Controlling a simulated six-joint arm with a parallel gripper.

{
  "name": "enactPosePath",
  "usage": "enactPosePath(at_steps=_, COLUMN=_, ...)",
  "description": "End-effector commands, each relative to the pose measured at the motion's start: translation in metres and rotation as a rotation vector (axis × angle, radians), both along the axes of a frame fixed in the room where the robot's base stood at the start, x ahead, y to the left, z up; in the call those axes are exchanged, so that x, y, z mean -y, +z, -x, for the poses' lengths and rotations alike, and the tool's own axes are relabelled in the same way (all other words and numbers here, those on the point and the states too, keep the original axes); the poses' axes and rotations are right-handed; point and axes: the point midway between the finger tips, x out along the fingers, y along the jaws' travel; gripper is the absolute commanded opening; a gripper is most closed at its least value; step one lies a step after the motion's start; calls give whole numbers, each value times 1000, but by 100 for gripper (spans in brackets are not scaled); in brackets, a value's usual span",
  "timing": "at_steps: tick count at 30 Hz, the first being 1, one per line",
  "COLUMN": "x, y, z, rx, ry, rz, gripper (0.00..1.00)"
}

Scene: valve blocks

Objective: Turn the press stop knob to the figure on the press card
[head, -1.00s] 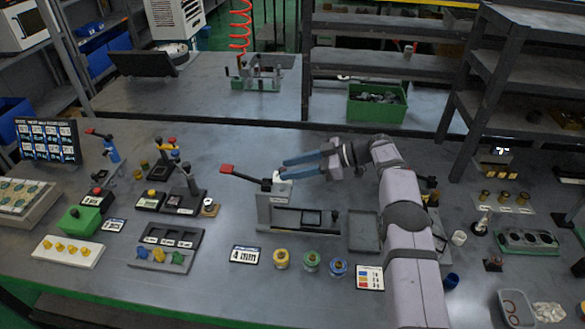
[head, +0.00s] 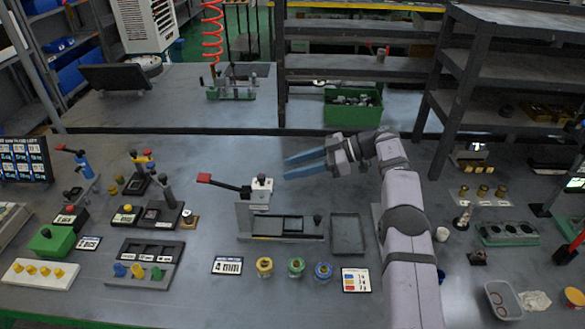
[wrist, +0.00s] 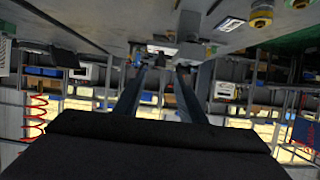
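The press (head: 280,226) stands mid-table, a grey frame with a pale head and a lever with a red grip (head: 204,178) pointing left. A small dark knob (head: 262,179) sits on top of the head; its marks are too small to read. Another dark knob (head: 317,219) is at the bed's right end. The press card (head: 227,265) in front reads "4 mm". My gripper (head: 285,168) has two blue fingers pointing left, just right of the head's knob and apart from it in the picture. The wrist view shows the fingers (wrist: 161,68) spread, with nothing held between them.
Yellow (head: 264,267), green (head: 296,267) and blue (head: 323,271) topped pots stand before the press, beside a colour-striped card (head: 356,280). An empty grey tray (head: 347,234) lies right of the press. A dark three-slot block (head: 150,254) is at left. Bare table lies behind the press.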

Motion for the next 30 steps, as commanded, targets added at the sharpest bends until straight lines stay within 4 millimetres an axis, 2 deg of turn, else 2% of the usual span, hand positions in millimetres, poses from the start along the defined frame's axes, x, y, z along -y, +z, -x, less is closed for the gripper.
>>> enactPosePath(at_steps=5, x=-5, y=1, z=1, rx=0, ry=8, rz=0, gripper=37)
enactPosePath(at_steps=8, x=-16, y=18, z=3, rx=27, ry=26, rz=2, gripper=37)
enactPosePath(at_steps=11, x=-28, y=51, z=5, rx=82, ry=47, rz=7, gripper=37)
enactPosePath(at_steps=14, x=-42, y=95, z=11, rx=151, ry=71, rz=11, gripper=37)
enactPosePath(at_steps=15, x=-48, y=111, z=15, rx=170, ry=81, rz=11, gripper=37)
enactPosePath(at_steps=17, x=-58, y=131, z=25, rx=178, ry=98, rz=10, gripper=37)
enactPosePath(at_steps=21, x=-82, y=171, z=56, rx=140, ry=129, rz=-39, gripper=37)
enactPosePath(at_steps=25, x=-102, y=197, z=80, rx=71, ry=116, rz=-121, gripper=37)
enactPosePath(at_steps=30, x=-121, y=214, z=97, rx=-24, ry=33, rz=-239, gripper=37)
